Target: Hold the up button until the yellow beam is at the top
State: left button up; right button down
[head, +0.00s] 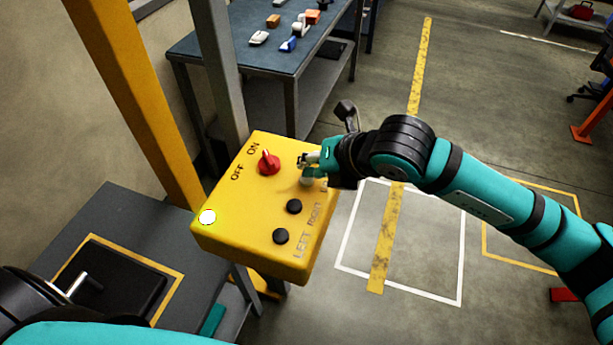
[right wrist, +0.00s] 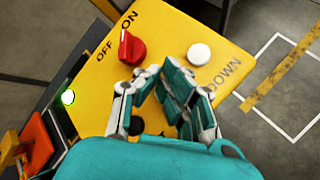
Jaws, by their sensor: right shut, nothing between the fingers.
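A yellow control box (head: 238,205) has a red ON/OFF knob (head: 268,162), two black buttons beside LEFT (head: 281,236) and RIGHT (head: 294,206), and a glowing lamp (head: 207,217), green-rimmed in the right wrist view (right wrist: 68,97). My right gripper (head: 304,161) is shut and empty over the panel, beside the knob. In the right wrist view a white button (right wrist: 200,54) by the DOWN label lies past the fingers (right wrist: 152,75). I cannot make out the up button or any finger contact. A yellow post (head: 140,90) rises at the left; I cannot tell if it is the beam. My left gripper is out of view.
A dark blue table (head: 225,50) with several small parts stands at the back. A grey bench (head: 120,215) with a black case is at the lower left. A grey post (head: 218,70) rises behind the box. The floor to the right is open, with yellow and white markings.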

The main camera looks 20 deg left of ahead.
jog(key=shift+f+b, duration=0.3)
jog(key=shift+b, duration=0.1)
jog(key=shift+r, duration=0.15)
dwell(5.2)
jog(key=shift+r, duration=0.75)
jog(key=shift+r, duration=0.1)
jog(key=shift+r+p, duration=0.9)
jog(key=shift+r, duration=1.5)
